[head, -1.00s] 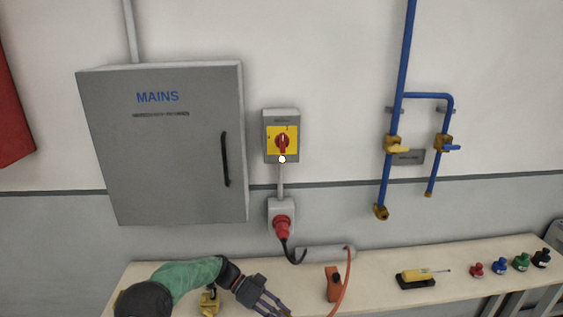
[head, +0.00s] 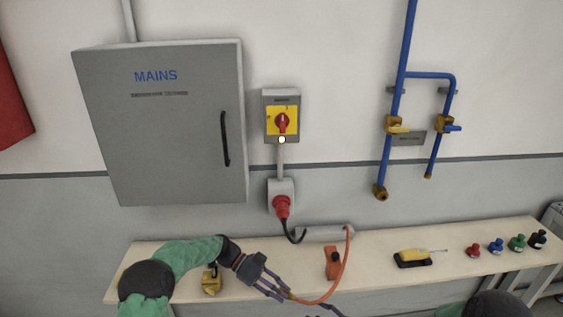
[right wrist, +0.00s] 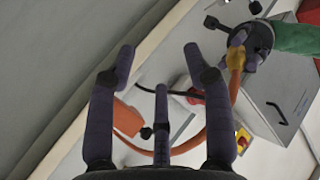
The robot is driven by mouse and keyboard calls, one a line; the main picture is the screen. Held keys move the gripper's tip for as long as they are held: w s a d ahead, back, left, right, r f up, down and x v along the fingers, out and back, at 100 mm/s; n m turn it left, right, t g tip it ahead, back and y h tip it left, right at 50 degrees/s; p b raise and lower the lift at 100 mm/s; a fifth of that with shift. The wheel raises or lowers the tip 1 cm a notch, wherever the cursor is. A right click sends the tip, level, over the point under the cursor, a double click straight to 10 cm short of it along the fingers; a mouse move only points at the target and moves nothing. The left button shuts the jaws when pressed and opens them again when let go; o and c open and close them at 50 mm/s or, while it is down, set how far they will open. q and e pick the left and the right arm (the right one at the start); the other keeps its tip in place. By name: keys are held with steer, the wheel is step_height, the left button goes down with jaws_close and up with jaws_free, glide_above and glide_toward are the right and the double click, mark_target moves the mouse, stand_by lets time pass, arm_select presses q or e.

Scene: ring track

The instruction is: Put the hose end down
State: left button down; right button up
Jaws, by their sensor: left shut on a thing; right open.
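The orange hose (head: 342,279) starts at the right end of a grey cylinder on the bench and curves down to my left gripper. My left gripper (head: 285,295) is shut on the hose end (head: 292,296), over the bench's front edge at lower centre. The right wrist view shows the hose end (right wrist: 236,56) as a yellow fitting between the left fingers, with the hose (right wrist: 232,85) hanging in a loop. Whether it touches the bench cannot be told. My right gripper (right wrist: 160,62) is open and empty, with the hose loop beyond its fingers.
The bench (head: 375,240) holds a yellow piece (head: 211,281), the grey cylinder (head: 325,233), an orange block (head: 333,264), a yellow tool on a black holder (head: 413,258) and several coloured fittings at right. Blue pipes (head: 400,90), a mains cabinet (head: 170,130) and a switch (head: 282,122) are on the wall.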

steer(key=s+f+m+g+h, duration=0.45)
steer(key=s+f, duration=0.35)
steer(key=f, duration=0.4)
steer(key=s+a+f+m+g+h, duration=0.1)
steer(key=s+f+m+g, duration=0.15)
steer(key=s, duration=0.55)
steer(key=s+a+f+m+g+h, duration=0.1)
steer(key=s+f+g+h, duration=0.15)
steer(key=s, duration=0.55)
steer(key=w+d+r+n+t+y, duration=0.15)
steer(key=w+r+t, duration=0.25)
steer(key=w, duration=0.6)
steer(key=w+r+n+t+y, duration=0.2)
steer(key=w+r+t, duration=0.15)
steer(key=w, duration=0.65)
step_height(320, 180, up, 17)
steer(key=w+a+n+y, duration=0.1)
steer(key=n+y, duration=0.8)
steer(key=n, duration=0.2)
steer(key=shift+w+a+f, duration=0.2)
steer(key=shift+w+a, duration=0.05)
steer(key=shift+w, duration=0.15)
